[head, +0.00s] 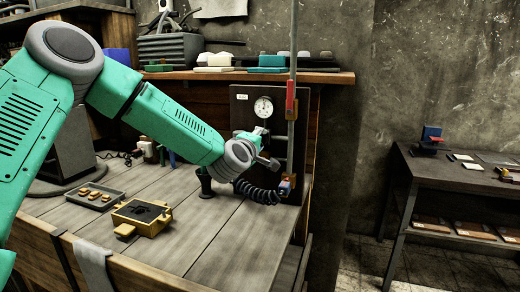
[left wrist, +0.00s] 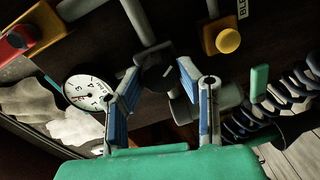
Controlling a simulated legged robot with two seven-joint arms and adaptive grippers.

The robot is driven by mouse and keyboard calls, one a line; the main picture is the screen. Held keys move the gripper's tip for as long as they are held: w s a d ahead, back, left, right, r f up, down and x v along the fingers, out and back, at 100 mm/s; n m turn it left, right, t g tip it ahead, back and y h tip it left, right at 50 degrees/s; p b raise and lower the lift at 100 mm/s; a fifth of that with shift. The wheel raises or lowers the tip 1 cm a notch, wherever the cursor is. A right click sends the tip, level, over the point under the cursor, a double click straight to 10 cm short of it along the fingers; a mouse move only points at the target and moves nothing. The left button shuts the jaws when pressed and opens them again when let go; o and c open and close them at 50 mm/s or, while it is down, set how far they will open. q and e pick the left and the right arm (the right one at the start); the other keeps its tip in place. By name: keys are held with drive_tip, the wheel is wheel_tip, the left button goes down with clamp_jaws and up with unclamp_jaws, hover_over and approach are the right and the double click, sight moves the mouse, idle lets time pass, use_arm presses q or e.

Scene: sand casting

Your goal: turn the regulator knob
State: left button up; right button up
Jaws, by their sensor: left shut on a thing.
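The regulator knob (left wrist: 154,78) is black and round with a pale mark, and it sits on the dark panel (head: 240,98) in the left wrist view. My left gripper (left wrist: 158,84) has a blue-padded finger on each side of the knob and is shut on it. The white pressure gauge (head: 263,107) is on the panel just above my gripper (head: 266,150) in the head view; it also shows in the left wrist view (left wrist: 83,93). In the head view the knob is hidden by the gripper. My right gripper is not in view.
A pipe with a red handle (head: 290,97) runs beside the gauge. A coiled black hose (head: 258,192) hangs below my gripper. A yellow button (left wrist: 228,40) is close by. A yellow box (head: 143,216) and a tray (head: 72,194) lie on the bench, whose front right is clear.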

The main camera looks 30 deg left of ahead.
use_arm(q)
drive_tip(key=shift+f+n+b, duration=0.3)
drive_tip(key=shift+n+b, duration=0.4)
drive_tip(key=shift+n, duration=0.2)
drive_tip(key=o, duration=1.1)
drive_tip(key=shift+o, duration=0.2)
drive_tip(key=shift+w+a, duration=0.1)
drive_tip(key=shift+w, duration=0.05)
drive_tip(key=v, duration=1.1)
drive_tip(key=shift+s, duration=0.45)
